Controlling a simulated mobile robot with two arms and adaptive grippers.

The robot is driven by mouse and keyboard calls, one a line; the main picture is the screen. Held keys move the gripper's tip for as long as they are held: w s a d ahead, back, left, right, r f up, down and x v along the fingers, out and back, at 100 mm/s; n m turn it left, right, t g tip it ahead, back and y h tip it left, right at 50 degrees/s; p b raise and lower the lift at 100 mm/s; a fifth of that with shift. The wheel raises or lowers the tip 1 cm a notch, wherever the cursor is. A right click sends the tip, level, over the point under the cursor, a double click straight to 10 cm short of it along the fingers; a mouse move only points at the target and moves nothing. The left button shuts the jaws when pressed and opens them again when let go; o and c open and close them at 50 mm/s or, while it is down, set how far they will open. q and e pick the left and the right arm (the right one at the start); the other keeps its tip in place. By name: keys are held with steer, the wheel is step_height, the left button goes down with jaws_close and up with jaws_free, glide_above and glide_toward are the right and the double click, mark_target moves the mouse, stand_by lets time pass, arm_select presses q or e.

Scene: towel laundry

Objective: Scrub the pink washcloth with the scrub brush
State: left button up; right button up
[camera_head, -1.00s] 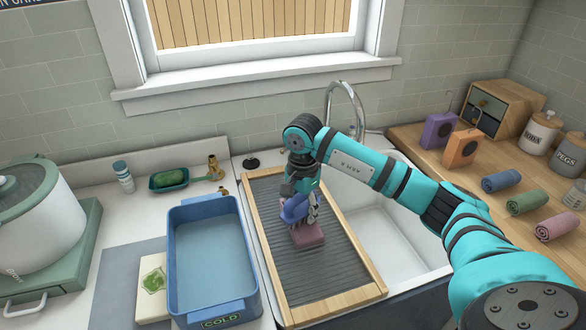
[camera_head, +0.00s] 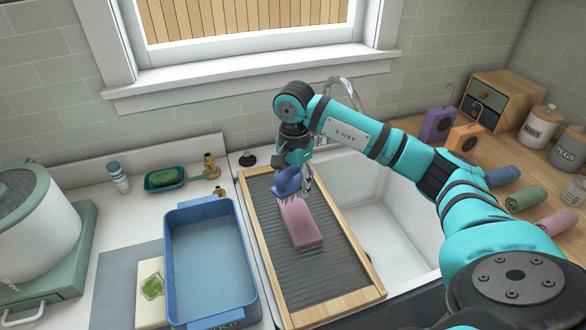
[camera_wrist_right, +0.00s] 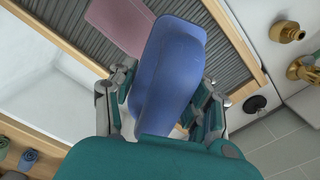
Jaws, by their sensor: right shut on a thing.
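The pink washcloth (camera_head: 303,230) lies folded flat on the ridged washboard; its corner also shows in the right wrist view (camera_wrist_right: 118,24). My right gripper (camera_head: 299,190) is shut on the blue scrub brush (camera_head: 289,180), over the far end of the cloth. In the right wrist view the brush (camera_wrist_right: 168,70) fills the middle, between the two fingers (camera_wrist_right: 166,100). Pale bristles touch or hang just over the cloth; I cannot tell which. My left gripper is not in view.
The wood-framed washboard (camera_head: 345,298) lies across the white sink (camera_head: 385,245). A blue basin (camera_head: 210,265) stands to its left, with a soap dish (camera_head: 166,181) behind. The faucet (camera_head: 345,90) rises behind my arm. Rolled towels (camera_head: 525,198) lie on the right counter.

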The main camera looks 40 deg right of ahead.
steer(key=shift+w+d+r+p, duration=0.15)
steer(key=shift+r+p, duration=0.25)
steer(key=shift+r, duration=0.85)
